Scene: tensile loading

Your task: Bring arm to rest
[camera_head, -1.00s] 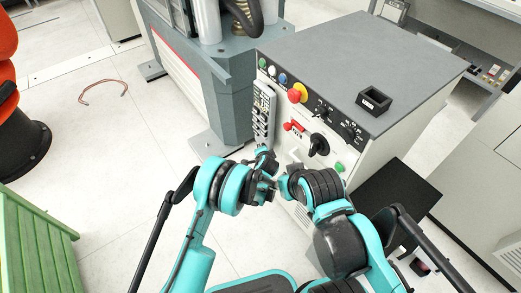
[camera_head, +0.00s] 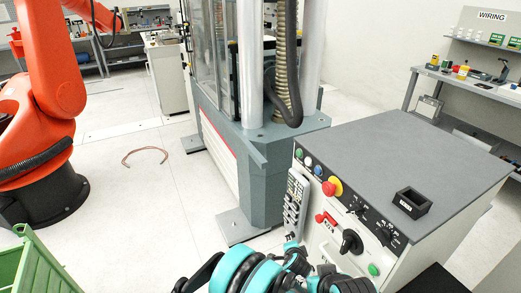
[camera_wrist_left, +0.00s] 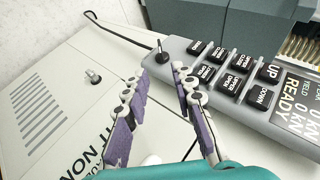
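My left gripper (camera_head: 293,254) is low in the head view, in front of the control cabinet (camera_head: 405,145) and just below the grey handset (camera_head: 296,205) on its side. In the left wrist view the left gripper's two purple-padded fingers (camera_wrist_left: 160,75) stand apart with nothing between them. The handset, with its black UP and DOWN buttons, lies just beyond the fingertips there (camera_wrist_left: 222,77).
The cabinet front carries a red knob (camera_head: 332,186) and a black rotary switch (camera_head: 351,242). A testing machine (camera_head: 250,160) stands behind. An orange robot (camera_head: 50,110) and a green crate (camera_head: 35,270) are at left. Open floor with a copper-coloured loop (camera_head: 145,150) lies between.

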